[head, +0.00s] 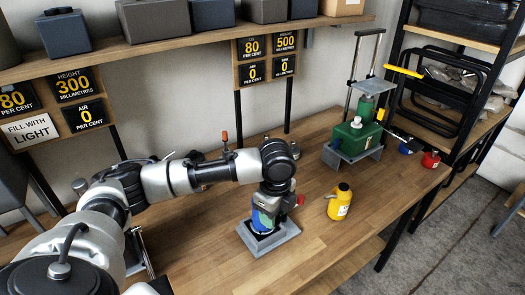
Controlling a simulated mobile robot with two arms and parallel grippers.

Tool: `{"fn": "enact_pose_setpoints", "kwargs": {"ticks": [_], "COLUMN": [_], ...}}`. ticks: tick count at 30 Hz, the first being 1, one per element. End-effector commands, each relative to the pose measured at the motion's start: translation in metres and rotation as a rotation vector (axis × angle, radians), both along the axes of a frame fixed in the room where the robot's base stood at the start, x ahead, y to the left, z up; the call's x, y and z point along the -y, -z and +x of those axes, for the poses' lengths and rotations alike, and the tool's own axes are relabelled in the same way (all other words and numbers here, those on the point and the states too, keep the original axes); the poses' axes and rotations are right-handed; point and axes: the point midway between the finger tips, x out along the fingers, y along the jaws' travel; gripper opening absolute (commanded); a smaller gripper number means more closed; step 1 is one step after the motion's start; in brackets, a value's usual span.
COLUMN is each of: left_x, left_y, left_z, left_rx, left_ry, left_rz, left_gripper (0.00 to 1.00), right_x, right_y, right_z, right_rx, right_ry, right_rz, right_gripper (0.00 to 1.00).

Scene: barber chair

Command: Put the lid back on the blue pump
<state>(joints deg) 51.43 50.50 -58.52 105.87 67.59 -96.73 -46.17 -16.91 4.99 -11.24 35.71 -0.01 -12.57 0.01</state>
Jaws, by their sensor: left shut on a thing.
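The blue pump (263,222), a blue body with a light green patch, stands upright on a grey square base (284,237) near the middle of the table. My left gripper (272,198) points down right over the pump's top. It is shut on what looks like the pump's lid, mostly hidden by the gripper and wrist. A small red part shows at the right of the gripper. I cannot tell whether the lid touches the pump. My right gripper is not in view.
A yellow bottle (340,204) stands on the wooden table (315,240) to the right of the pump. Farther back is a green pump (352,137) on a grey stand (345,157). Blue and red small items (430,160) sit at the right. A shelf (190,43) with boxes overhangs the back.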

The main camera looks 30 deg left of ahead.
Motion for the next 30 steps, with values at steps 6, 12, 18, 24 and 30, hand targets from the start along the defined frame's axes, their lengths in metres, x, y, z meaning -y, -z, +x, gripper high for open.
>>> {"fn": "enact_pose_setpoints", "kwargs": {"ticks": [6, 12, 18, 24, 30], "left_x": [-0.026, -0.048, -0.064, -0.069, -0.070], "left_y": [-0.039, -0.063, -0.076, -0.077, -0.064], "left_z": [0.024, 0.041, 0.051, 0.055, 0.055], "left_rx": [0.000, 0.001, 0.002, 0.003, 0.002], "left_ry": [0.470, 0.883, 1.166, 1.270, 1.276], "left_rz": [-0.005, -0.008, -0.010, -0.010, -0.011], "left_gripper": [0.20, 0.20, 0.20, 0.20, 0.20], "right_x": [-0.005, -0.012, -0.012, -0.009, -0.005], "right_y": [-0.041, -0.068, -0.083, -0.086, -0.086], "right_z": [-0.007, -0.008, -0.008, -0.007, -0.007], "right_rx": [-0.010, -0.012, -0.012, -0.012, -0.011], "right_ry": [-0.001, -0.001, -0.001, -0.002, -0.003], "right_rz": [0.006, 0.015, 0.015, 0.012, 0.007], "right_gripper": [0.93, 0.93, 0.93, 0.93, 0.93]}}
